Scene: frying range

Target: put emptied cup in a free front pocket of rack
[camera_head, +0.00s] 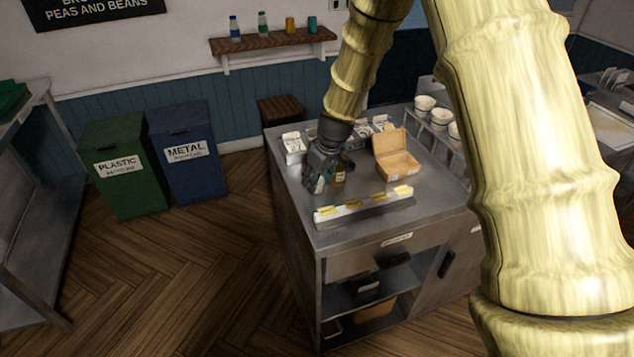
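White cups (425,104) stand upright in a grey rack (433,133) at the right back of the steel counter (300,213). My arm hides the rack's right part, and I cannot make out its front pockets. My gripper (318,184) points down over the counter's left side, well left of the rack. A small pale greenish thing (319,186) shows at its fingertips. I cannot tell whether it is a cup, or whether the fingers are closed on it. A small brown bottle (339,175) stands just right of the fingers.
An open cardboard box (396,166) stands between my gripper and the rack. White containers (293,146) line the counter's back. A long white strip with yellow pieces (364,203) lies along the front. Green (122,187) and blue (188,176) bins stand left; floor between is clear.

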